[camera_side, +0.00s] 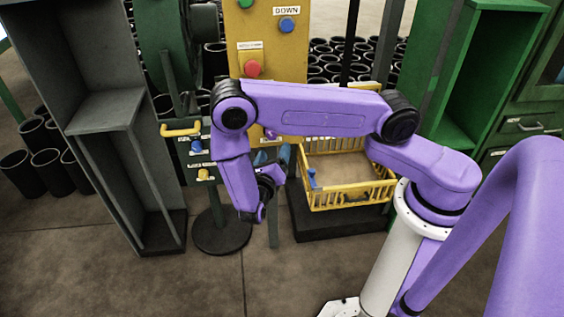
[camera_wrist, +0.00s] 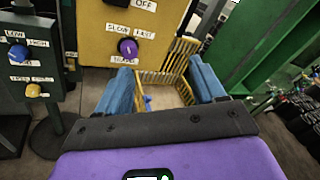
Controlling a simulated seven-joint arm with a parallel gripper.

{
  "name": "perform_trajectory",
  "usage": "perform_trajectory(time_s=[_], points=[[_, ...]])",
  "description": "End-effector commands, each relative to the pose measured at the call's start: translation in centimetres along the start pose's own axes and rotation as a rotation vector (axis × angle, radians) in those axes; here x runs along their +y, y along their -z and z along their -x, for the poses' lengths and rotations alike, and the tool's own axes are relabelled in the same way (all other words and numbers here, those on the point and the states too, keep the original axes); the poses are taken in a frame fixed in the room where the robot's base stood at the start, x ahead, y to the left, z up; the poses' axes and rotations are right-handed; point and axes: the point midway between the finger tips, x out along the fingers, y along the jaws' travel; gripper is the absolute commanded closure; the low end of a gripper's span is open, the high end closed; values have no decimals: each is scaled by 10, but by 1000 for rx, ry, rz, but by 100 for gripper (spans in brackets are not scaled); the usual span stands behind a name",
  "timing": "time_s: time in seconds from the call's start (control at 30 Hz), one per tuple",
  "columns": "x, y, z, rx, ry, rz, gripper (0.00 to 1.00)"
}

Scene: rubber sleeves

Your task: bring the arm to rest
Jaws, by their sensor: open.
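My arm is purple and bent at the elbow, reaching leftward across the middle of the side view. My gripper (camera_side: 272,157) hangs past the wrist, partly hidden by it, in front of the yellow control panel. In the wrist view my gripper (camera_wrist: 160,88) shows two blue fingers spread wide apart with nothing between them. A yellow wire basket (camera_side: 349,197) stands right of the gripper in the side view. The basket also shows beyond the fingers in the wrist view (camera_wrist: 181,62).
The yellow panel (camera_side: 240,22) has a blue button (camera_side: 287,26) marked DOWN and a red button (camera_side: 253,67). A dark switch box (camera_side: 198,160) stands left of my wrist. A grey cabinet (camera_side: 105,115) is left, a green one (camera_side: 485,70) right. Black sleeves (camera_side: 50,165) stand on the floor.

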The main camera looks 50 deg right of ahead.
Motion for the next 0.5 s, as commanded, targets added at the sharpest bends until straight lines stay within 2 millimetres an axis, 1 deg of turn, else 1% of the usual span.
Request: perform_trajectory(time_s=[0.03,0.2,0.3,0.5], points=[[-8,-10,3,49,11,-66,31],[-39,-27,14,215,48,-259,31],[-58,-34,22,320,67,-370,31],[-97,-42,41,545,99,-581,31]])
